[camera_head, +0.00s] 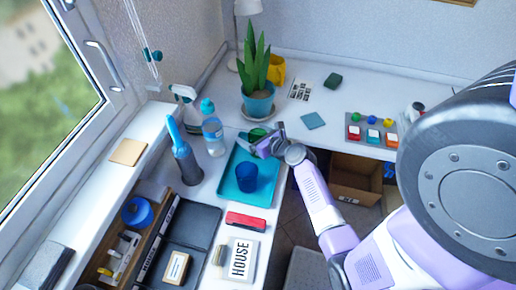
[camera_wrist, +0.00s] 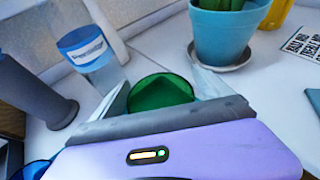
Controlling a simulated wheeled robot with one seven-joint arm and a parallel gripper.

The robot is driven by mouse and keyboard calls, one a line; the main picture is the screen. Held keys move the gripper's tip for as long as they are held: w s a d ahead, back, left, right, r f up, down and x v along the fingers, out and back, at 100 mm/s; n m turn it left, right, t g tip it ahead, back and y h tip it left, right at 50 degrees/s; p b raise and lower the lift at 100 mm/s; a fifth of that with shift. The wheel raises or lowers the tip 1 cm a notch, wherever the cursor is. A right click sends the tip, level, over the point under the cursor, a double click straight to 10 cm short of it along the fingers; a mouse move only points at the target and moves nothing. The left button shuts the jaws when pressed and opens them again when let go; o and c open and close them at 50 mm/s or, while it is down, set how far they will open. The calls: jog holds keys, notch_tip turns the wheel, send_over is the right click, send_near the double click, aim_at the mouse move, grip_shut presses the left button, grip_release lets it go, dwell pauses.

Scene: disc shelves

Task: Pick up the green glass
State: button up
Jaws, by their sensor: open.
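The green glass (camera_head: 257,134) stands at the back of the teal tray (camera_head: 227,186), partly hidden behind my gripper in the head view. In the wrist view the green glass (camera_wrist: 160,92) shows its round top between the two fingers, with its lower part hidden by my gripper's body. My gripper (camera_head: 264,146) is open, with one finger on each side of the glass. I cannot tell whether the fingers touch it. A blue glass (camera_head: 247,177) stands on the tray in front of the green one, and its edge shows at the lower left of the wrist view (camera_wrist: 30,170).
A potted plant (camera_head: 257,101) on a saucer is behind the glass. A red object (camera_head: 246,221) lies in front of the tray. The desk around the blue coaster (camera_head: 313,121) is fairly clear.

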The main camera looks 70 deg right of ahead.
grip_shut()
dwell(0.3)
